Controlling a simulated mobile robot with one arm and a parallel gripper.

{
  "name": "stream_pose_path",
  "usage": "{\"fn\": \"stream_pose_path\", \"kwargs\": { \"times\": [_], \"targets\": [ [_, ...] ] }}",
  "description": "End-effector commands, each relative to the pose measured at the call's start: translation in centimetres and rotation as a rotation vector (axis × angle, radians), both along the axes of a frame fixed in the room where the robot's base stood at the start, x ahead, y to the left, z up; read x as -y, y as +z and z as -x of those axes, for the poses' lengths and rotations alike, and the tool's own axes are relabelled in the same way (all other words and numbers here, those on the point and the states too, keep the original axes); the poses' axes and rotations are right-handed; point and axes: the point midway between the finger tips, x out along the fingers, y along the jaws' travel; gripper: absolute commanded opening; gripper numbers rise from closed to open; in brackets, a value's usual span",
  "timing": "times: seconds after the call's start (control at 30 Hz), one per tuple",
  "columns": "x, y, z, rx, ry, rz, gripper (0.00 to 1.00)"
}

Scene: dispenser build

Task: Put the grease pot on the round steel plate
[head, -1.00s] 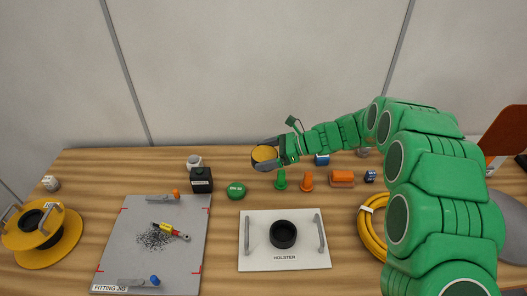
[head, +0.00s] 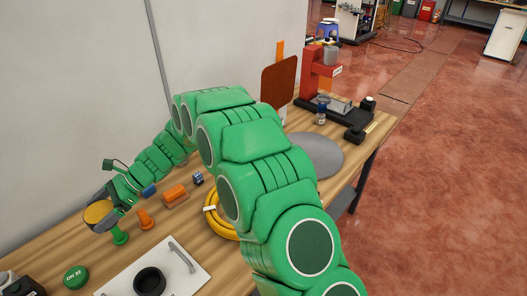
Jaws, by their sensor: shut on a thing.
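The grease pot (head: 97,211), a short round pot with a yellow top, is in my gripper (head: 103,215) at the left of the head view. The grey jaws are shut on its sides and hold it above the bench, near the green cone. The round steel plate (head: 320,156) is a flat grey disc near the right end of the bench. Its top looks bare, and its left part is hidden behind my green arm.
A red press-like machine (head: 318,72) on a dark base and a brown panel (head: 279,83) stand behind the plate. A yellow hose coil (head: 214,220), orange block (head: 174,196), orange cone (head: 144,219) and green cone (head: 119,236) lie left of it. The white holster board (head: 185,265) is in front.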

Motion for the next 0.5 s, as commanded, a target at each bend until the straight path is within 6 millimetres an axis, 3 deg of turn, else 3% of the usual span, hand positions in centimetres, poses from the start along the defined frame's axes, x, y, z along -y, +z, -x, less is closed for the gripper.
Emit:
{"fn": "stream_pose_path", "kwargs": {
  "times": [0.2,0.5],
  "targets": [
    [5.4,0.5,-6.6,-0.002,-0.171,-0.005,0.35],
    [14.1,0.7,-14.1,-0.003,-0.406,-0.005,0.35]
  ]
}}
